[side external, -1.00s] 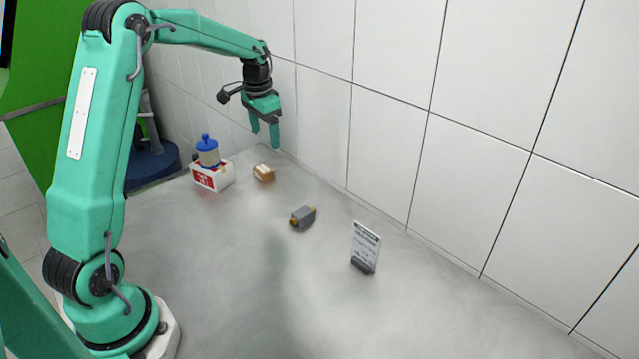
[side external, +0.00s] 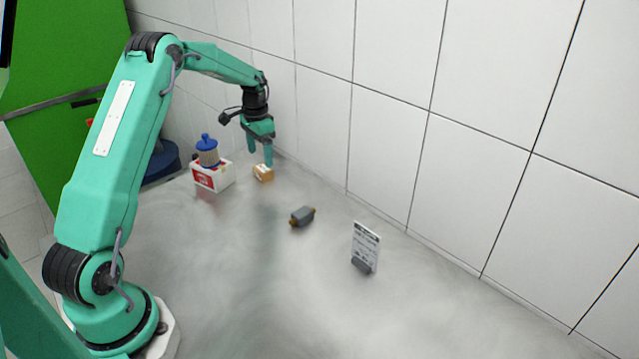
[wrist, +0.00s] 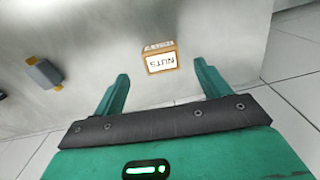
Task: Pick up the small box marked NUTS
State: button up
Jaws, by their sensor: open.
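The small box marked NUTS (wrist: 162,60) is brown with white labels. In the wrist view it lies ahead of the fingertips, between their lines, its lettering upside down. In the side view the box (side external: 263,173) sits on the grey table near the back. My gripper (side external: 261,160) is right above or beside it there; I cannot tell the exact gap. In the wrist view my gripper (wrist: 162,76) has its two green fingers spread wide with nothing between them.
A white and red box (side external: 212,178) with a blue-lidded jar (side external: 207,151) stands just left of the NUTS box. A grey fitting with brass ends (side external: 302,216) and an upright printed sign (side external: 365,247) stand toward the right. A tiled wall (side external: 390,150) runs close behind.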

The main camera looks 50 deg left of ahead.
aim_at(261, 169)
jog(key=shift+f, duration=2.85)
jog(key=c, duration=1)
jog(key=shift+c, duration=0.2)
jog(key=shift+r, duration=0.1)
jog(key=shift+r, duration=0.65)
jog(key=r, duration=0.3)
jog(key=shift+d+r, duration=0.15)
jog(key=shift+d, duration=0.2)
jog(key=d+r, duration=0.6)
jog(key=d, duration=0.5)
jog(key=shift+s+r, duration=0.15)
jog(key=shift+s, duration=0.05)
